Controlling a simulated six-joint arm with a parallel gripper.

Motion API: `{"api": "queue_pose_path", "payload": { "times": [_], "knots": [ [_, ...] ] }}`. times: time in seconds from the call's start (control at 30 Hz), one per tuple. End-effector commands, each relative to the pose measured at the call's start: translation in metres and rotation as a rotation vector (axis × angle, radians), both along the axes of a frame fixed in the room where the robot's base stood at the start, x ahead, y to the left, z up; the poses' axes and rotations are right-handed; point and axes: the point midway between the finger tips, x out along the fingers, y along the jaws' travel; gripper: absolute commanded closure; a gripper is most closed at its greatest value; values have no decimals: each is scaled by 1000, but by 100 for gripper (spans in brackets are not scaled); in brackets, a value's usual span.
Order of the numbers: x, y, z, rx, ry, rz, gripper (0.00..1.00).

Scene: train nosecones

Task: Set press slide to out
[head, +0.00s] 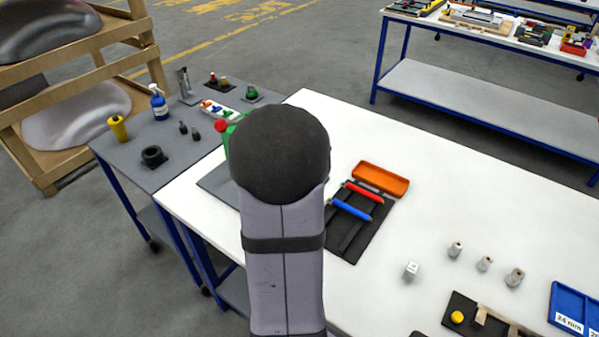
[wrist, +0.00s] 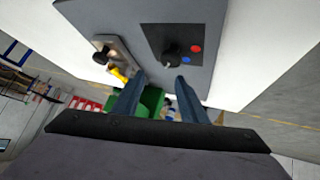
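My gripper (wrist: 160,80) shows in the wrist view with its two dark blue fingers apart and nothing held between them. A green part (wrist: 152,101) shows behind and between the fingers. Beyond the fingertips is a grey base board (wrist: 140,17). In the head view my arm hides the gripper and most of the board (head: 217,184).
A black tool tray (head: 345,238) with red and blue handles and an orange bin (head: 381,179) lie right of my arm. Several small cylinders and a blue bin (head: 575,310) sit farther right. A grey side table (head: 180,138) holds bottles and small parts. The white table's back right is clear.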

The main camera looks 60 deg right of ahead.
Motion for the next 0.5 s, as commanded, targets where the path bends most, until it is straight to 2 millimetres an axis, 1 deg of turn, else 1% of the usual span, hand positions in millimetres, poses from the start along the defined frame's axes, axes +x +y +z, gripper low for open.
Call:
{"api": "queue_pose_path", "payload": {
  "times": [0.03, 0.1, 0.2, 0.33, 0.5],
  "knots": [
    [-8, -17, -2, -3, -33, -11, 61],
    [-17, -35, -1, -7, -86, -10, 61],
    [-32, -56, 1, -6, -169, -4, 61],
    [-56, -75, 4, 7, -275, 3, 61],
    [-84, -85, 9, 26, -386, 15, 61]
  ]
}}
